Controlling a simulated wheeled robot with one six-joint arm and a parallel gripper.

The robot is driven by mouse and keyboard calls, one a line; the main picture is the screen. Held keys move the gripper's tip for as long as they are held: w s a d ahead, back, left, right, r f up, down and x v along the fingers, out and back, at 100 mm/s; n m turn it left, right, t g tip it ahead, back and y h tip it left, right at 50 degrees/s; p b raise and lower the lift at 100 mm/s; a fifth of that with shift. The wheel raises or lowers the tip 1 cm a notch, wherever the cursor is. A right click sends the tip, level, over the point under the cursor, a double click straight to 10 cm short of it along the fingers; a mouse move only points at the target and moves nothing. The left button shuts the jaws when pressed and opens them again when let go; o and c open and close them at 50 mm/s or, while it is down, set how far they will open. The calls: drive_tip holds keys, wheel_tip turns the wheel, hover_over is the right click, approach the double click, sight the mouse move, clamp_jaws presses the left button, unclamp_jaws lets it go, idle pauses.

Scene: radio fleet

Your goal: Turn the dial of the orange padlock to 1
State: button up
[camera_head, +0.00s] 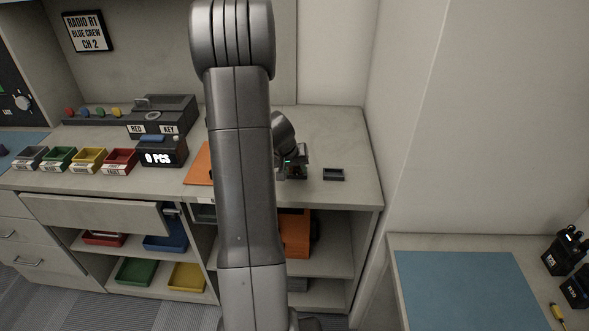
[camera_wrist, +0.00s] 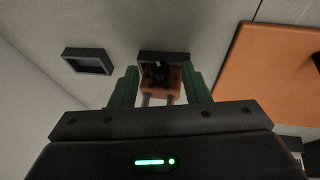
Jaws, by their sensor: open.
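In the wrist view the orange padlock (camera_wrist: 150,92) sits between the two green fingers of my gripper (camera_wrist: 160,88). Its dark round dial (camera_wrist: 160,71) faces up toward the far side, and its shackle bars point toward my palm. A dark holder (camera_wrist: 164,57) lies just behind it. The fingers are apart on either side of the padlock; whether they touch it I cannot tell. The number on the dial is too small to read. In the head view my gripper (camera_head: 292,170) is low over the counter, and my arm hides much of that area.
An orange mat (camera_head: 197,165) lies left, partly behind my arm. Several coloured bins, including a red one (camera_head: 120,160), and a scale (camera_head: 163,152) stand further left. A wall bounds the right side.

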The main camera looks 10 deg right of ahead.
drive_tip(key=shift+w+d+f, duration=0.1)
drive_tip(key=shift+f, duration=0.25)
drive_tip(key=shift+c, duration=0.2)
clamp_jaws()
idle(0.9)
drive_tip(key=shift+o, duration=0.2)
unclamp_jaws()
drive_tip(key=shift+r, duration=0.15)
drive_tip(key=b+v, duration=0.1)
drive_tip(key=v, duration=1.2)
drive_tip(key=shift+r, duration=0.3)
